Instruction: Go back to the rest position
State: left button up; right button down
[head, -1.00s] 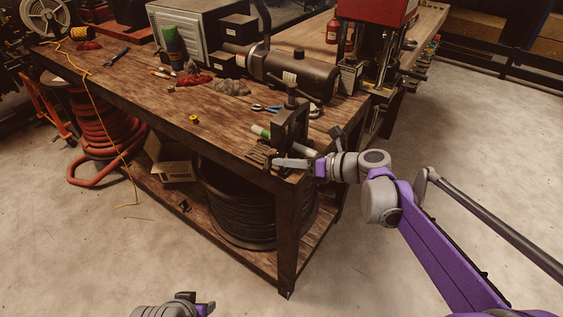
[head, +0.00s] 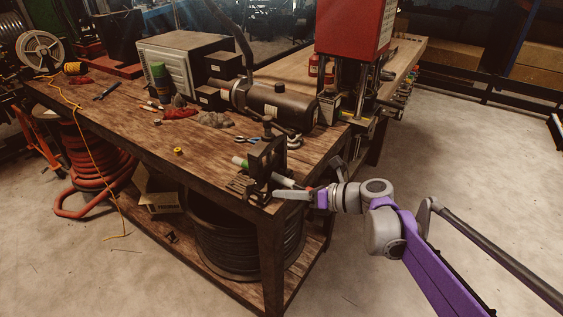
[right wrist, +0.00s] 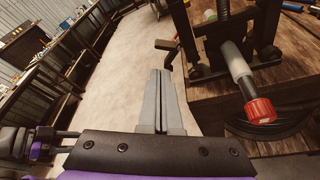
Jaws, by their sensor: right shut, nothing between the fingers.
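My right gripper (head: 278,195) is shut and empty in the head view, at the near corner of the wooden workbench (head: 140,125). It is close in front of a dark bench-mounted clamp device (head: 265,158); I cannot tell whether they touch. In the right wrist view the two grey fingers (right wrist: 160,75) lie together with nothing between them. Right of them is a pale hose piece (right wrist: 237,62) with a red end fitting (right wrist: 260,110), by the dark device (right wrist: 205,50). My left gripper is not in view.
A dark cylindrical tank (head: 282,105) and a red-topped press (head: 352,35) stand behind the clamp device. A coil of black hose (head: 240,240) lies on the shelf below. Red hose (head: 95,170) is coiled at left. The floor at right (head: 470,150) is open.

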jog(key=s+d+f+n+h+p, duration=0.1)
jog(key=s+d+f+n+h, duration=0.3)
jog(key=s+n, duration=0.5)
jog(key=s+d+f+n+h+p, duration=0.1)
jog(key=s+d+f+n+h, duration=0.3)
jog(key=s+n, duration=0.5)
jog(key=s+d+f+n+g+h+p, duration=0.1)
jog(key=s+d+f+n+h, duration=0.3)
jog(key=s+n, duration=0.5)
jog(key=shift+s+d+f+n+h, duration=0.2)
jog(key=shift+d+n+h, duration=0.4)
jog(key=shift+d+n, duration=0.5)
